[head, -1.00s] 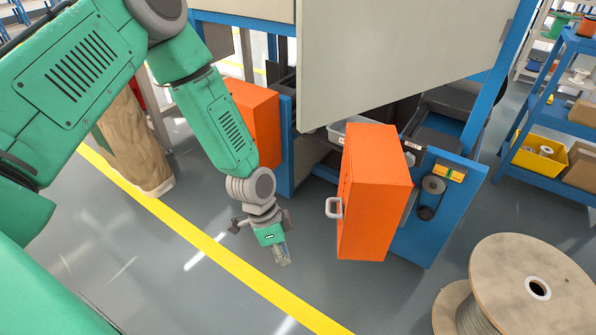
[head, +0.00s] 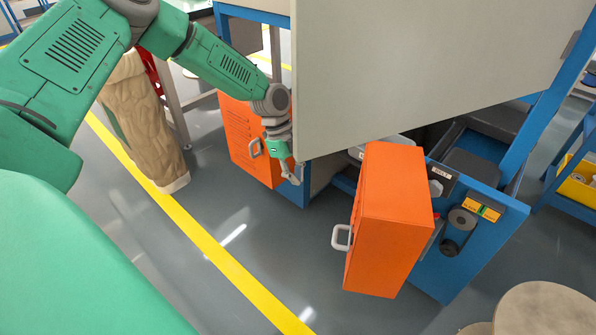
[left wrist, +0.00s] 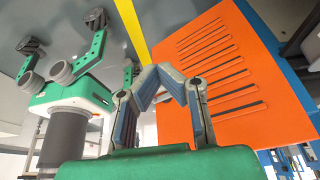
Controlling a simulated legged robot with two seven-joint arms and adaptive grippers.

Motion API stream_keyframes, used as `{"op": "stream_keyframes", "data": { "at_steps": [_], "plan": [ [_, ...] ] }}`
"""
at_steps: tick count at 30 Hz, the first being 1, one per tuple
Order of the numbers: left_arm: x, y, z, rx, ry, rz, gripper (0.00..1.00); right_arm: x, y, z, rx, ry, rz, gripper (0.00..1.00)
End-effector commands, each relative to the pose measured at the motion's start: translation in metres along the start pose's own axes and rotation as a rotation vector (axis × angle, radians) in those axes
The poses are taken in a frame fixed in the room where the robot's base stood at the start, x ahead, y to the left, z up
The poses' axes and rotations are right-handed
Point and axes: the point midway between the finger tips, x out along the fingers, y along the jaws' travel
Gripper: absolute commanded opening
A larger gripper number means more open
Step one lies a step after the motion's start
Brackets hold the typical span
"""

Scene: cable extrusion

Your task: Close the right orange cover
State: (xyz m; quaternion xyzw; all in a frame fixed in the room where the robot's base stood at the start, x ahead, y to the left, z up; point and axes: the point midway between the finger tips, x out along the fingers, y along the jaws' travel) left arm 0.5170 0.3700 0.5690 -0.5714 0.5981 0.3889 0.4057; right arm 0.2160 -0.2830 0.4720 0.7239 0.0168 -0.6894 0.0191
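The right orange cover (head: 390,220) is a tall orange box standing swung out, open, from the blue machine frame. Its pale handle (head: 341,238) is on its left side. My left gripper (head: 290,176) is to the left of this cover, apart from it, close in front of the right edge of the left orange cover (head: 246,135). In the left wrist view its fingers (left wrist: 162,78) bend inward with the tips together, with nothing seen between them. A slotted orange panel (left wrist: 225,80) lies behind them; I cannot tell which cover it is. My right gripper is not in view.
A large grey panel (head: 420,70) hangs above the covers. A blue end plate (head: 470,245) stands right of the right cover. A wooden spool (head: 545,310) is at the lower right. The floor left of the right cover is clear, crossed by a yellow line (head: 215,255).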

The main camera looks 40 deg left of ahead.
Motion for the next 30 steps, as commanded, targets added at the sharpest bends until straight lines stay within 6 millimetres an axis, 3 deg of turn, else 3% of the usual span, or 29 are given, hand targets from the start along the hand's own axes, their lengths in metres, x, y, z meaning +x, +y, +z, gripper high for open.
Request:
{"op": "stream_keyframes", "data": {
  "at_steps": [1, 7, 9, 15, 30],
  "plan": [
    [0.017, 0.001, 0.002, 0.0, 0.0, 0.004, 0.0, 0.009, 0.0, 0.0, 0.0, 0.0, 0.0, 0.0],
    [0.055, 0.0, -0.002, 0.003, 0.0, 0.001, 0.0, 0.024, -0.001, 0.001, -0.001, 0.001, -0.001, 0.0],
    [0.055, -0.001, -0.017, 0.007, -0.002, 0.0, 0.0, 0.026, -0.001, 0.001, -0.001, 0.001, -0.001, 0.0],
    [0.061, 0.0, -0.036, 0.003, -0.003, 0.0, 0.0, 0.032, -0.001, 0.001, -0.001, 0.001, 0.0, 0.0],
    [0.061, 0.0, -0.039, -0.013, -0.001, -0.005, 0.0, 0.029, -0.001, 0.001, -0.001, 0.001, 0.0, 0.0]
  ]
}}
